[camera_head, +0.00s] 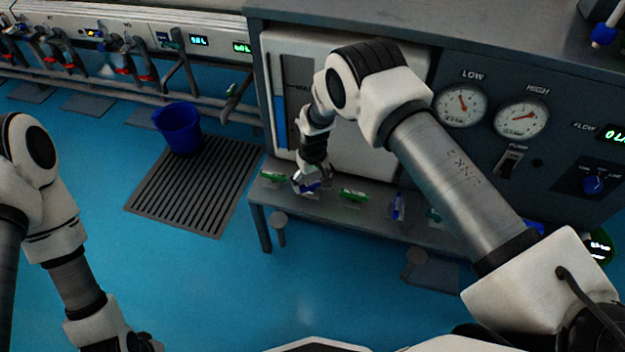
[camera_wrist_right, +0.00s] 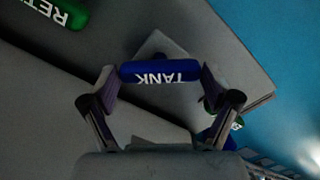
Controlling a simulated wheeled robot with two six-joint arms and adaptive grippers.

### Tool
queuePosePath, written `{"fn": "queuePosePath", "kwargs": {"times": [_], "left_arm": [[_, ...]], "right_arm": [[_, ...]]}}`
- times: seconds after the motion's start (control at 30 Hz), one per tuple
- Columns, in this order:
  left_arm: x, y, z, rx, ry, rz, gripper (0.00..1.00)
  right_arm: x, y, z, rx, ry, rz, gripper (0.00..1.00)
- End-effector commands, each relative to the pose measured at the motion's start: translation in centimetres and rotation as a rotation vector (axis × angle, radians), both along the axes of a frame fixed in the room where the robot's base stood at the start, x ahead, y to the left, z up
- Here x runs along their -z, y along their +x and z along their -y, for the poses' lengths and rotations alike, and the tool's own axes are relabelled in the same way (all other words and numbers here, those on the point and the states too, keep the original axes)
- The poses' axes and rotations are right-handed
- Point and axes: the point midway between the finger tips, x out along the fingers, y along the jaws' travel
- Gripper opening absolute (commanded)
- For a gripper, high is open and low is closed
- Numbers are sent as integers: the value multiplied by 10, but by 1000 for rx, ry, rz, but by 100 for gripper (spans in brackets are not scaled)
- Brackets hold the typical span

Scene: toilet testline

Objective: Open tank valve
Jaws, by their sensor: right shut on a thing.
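The tank valve handle (camera_wrist_right: 160,72) is a blue bar marked "TANK" in the right wrist view. My right gripper (camera_wrist_right: 158,80) has one finger at each end of the bar and is shut on it. In the head view my right gripper (camera_head: 308,184) reaches down to the shelf below the test panel, where it hides most of the handle. My left arm shows at the left edge of the head view, but its gripper's fingertips are not visible.
Green handles (camera_head: 354,195) and a blue handle (camera_head: 397,206) sit along the same shelf. Gauges (camera_head: 461,104) are on the panel at right. A blue bucket (camera_head: 179,127) stands by a floor grate (camera_head: 195,190). The blue floor in front is clear.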

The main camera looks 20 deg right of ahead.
Motion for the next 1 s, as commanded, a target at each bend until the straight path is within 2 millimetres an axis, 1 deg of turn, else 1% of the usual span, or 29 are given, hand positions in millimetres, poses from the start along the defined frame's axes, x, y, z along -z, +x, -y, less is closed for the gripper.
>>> {"fn": "queuePosePath", "kwargs": {"times": [0.37,0.4,0.77,0.87,0.97,1.0], "left_arm": [[0,0,0,0,0,0,40],[0,0,0,0,0,0,40],[0,0,0,0,0,0,40],[0,0,0,0,0,0,40],[0,0,0,0,0,0,40],[0,0,0,0,0,0,40]], "right_arm": [[1,-1,0,-5,0,-4,53],[1,-1,0,-5,0,-4,100],[-1,0,0,-4,0,-1,100],[-11,1,0,-5,-1,1,100],[-31,0,0,-5,-1,1,100],[-41,1,0,-5,-1,2,100]]}}
